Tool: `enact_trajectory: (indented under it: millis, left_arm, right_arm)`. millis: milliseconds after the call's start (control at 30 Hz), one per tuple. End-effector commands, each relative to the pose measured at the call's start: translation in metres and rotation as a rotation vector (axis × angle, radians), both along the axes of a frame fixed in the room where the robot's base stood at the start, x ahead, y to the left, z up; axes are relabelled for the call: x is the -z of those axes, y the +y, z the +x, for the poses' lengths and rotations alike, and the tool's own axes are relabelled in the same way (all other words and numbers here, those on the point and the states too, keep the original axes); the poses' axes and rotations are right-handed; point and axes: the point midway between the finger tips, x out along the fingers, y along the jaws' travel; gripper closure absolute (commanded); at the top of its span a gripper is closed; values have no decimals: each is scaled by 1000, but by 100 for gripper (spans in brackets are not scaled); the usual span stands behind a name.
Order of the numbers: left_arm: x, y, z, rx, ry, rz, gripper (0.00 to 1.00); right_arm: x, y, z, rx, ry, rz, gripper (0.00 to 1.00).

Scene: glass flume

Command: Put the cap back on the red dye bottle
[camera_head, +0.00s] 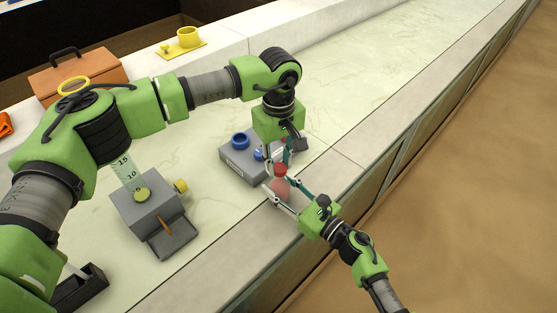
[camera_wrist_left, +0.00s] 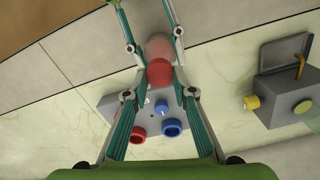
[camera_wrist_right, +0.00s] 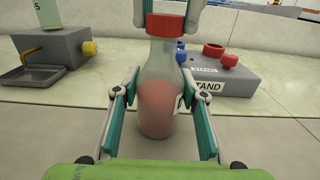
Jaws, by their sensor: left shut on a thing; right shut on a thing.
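The red dye bottle (camera_wrist_right: 157,95) is a clear flask with pinkish-red contents. It stands upright on the pale ledge in the right wrist view. My right gripper (camera_head: 280,188) is shut on its body, one finger on each side. The red cap (camera_wrist_right: 165,25) is at the top of the bottle neck, in line with it. My left gripper (camera_wrist_left: 160,74) is shut on the cap from above, and its fingertips flank the cap in the right wrist view. I cannot tell whether the cap is fully seated.
A grey stand (camera_wrist_right: 232,78) with blue and red rings and knobs is close behind the bottle. A grey block with a yellow knob (camera_head: 180,186) and a graduated tube (camera_head: 127,172) is to the left. The ledge (camera_head: 352,142) beyond is clear.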

Motion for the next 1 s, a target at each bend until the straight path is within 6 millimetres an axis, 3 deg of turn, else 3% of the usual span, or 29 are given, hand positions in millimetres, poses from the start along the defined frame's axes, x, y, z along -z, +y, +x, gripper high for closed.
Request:
enact_trajectory:
  millis: [833, 1000]
  left_arm:
    - [11, 0, 0, 7, 0, -1, 84]
    - [11, -1, 1, 159, -1, 0, 84]
  right_arm:
    - [0, 0, 0, 0, 1, -1, 100]
    - [0, 0, 0, 0, 1, -1, 100]
